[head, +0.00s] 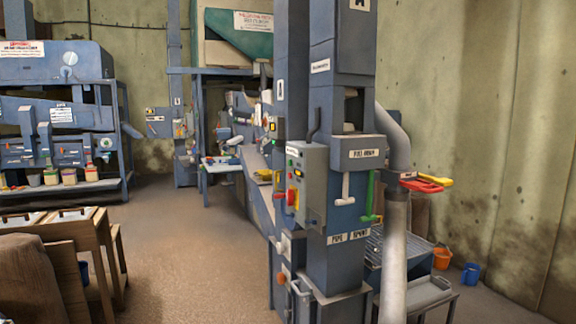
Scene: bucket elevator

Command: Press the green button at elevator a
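Elevator A is the tall blue-grey column (348,110) right of centre, with a letter A sign (360,4) at its top. A grey control box (313,185) is mounted on its left side, and its front face is seen at a steep angle. On that face a large red button (291,197) shows, with a small green spot (290,163) above it. The green spot is too small to tell whether it is a button or a lamp. My gripper is not in view.
The brown floor (185,240) is open left of the elevator. Wooden tables (85,238) stand at the lower left. A grey pipe (396,245) and red and yellow handles (428,184) stick out on the right. An orange bucket (442,259) sits by the wall.

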